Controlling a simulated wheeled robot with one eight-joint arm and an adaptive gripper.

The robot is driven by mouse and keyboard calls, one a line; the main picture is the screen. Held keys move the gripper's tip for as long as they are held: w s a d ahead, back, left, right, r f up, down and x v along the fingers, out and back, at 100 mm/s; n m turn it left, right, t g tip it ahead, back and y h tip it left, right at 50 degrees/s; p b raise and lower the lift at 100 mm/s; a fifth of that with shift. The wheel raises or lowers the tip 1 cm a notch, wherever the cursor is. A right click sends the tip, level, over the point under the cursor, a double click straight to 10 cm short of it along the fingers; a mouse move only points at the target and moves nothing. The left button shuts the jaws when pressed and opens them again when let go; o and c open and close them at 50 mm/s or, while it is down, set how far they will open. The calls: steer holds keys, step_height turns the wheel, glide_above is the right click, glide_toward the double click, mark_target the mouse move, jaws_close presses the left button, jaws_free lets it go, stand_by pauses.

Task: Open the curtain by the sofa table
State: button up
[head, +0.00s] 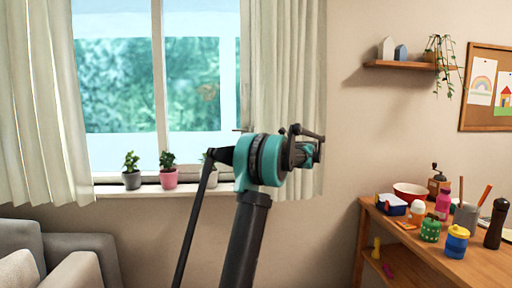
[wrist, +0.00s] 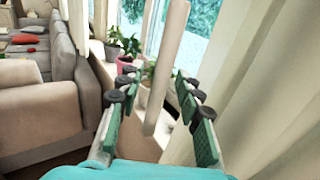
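Two cream curtains hang at the window in the head view: the left curtain (head: 45,100) and the right curtain (head: 290,75), with bare glass between them. My gripper (wrist: 157,75) is open in the wrist view, its two green-padded fingers apart. A pale, slightly tilted rod (wrist: 167,65) shows between the fingers; I cannot tell whether they touch it. A curtain (wrist: 270,95) fills the right side of the wrist view, close beside the right finger. In the head view my arm stands before the right curtain, and the fingers are not clear there.
Potted plants (head: 131,170) stand on the window sill. A grey sofa (head: 70,255) is at lower left, also in the wrist view (wrist: 45,105). A wooden table (head: 385,230) with many small items is at right. A shelf (head: 400,66) hangs above it.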

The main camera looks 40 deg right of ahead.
steer(key=v, duration=1.1)
steer(key=shift+s, duration=0.35)
steer(key=shift+d, duration=0.1)
